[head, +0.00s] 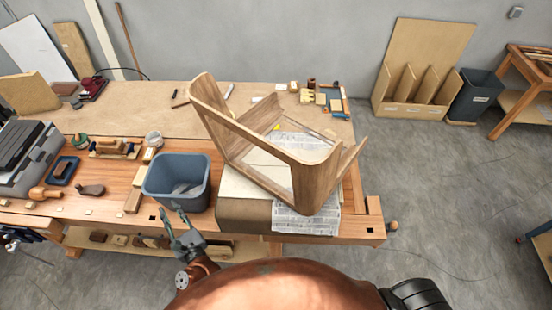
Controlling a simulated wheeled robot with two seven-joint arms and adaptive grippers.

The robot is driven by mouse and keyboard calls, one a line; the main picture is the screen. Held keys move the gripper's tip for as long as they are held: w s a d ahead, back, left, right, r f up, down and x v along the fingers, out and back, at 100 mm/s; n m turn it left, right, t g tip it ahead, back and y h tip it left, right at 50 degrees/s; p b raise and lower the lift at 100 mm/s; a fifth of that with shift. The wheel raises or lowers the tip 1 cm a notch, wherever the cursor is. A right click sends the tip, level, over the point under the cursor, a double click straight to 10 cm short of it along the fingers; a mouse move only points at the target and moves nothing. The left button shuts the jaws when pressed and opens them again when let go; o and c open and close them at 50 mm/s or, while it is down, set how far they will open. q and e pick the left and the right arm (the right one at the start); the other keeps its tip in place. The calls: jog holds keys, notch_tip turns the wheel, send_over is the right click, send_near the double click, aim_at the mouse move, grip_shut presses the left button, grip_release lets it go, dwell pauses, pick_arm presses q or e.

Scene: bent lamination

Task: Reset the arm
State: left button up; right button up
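My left gripper (181,226) is in the head view, low in front of the workbench's front edge and just below the blue-grey bin. Its grey fingers point up and look spread apart, with nothing seen between them. My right gripper is not in the head view; only a dark part of my body shows at the lower right. A bent wooden frame (245,140) rests tilted on the bench to the right of the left gripper and apart from it.
The workbench (110,180) holds a blue-grey bin (176,190), a newspaper (308,216) under the frame, and several hand tools at left. A grey toolbox (30,155) stands at the far left. Floor at right (440,190) is free, with a wooden rack (420,80) by the wall.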

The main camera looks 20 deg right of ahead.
pick_arm(q)
jog(key=shift+v, duration=1.05)
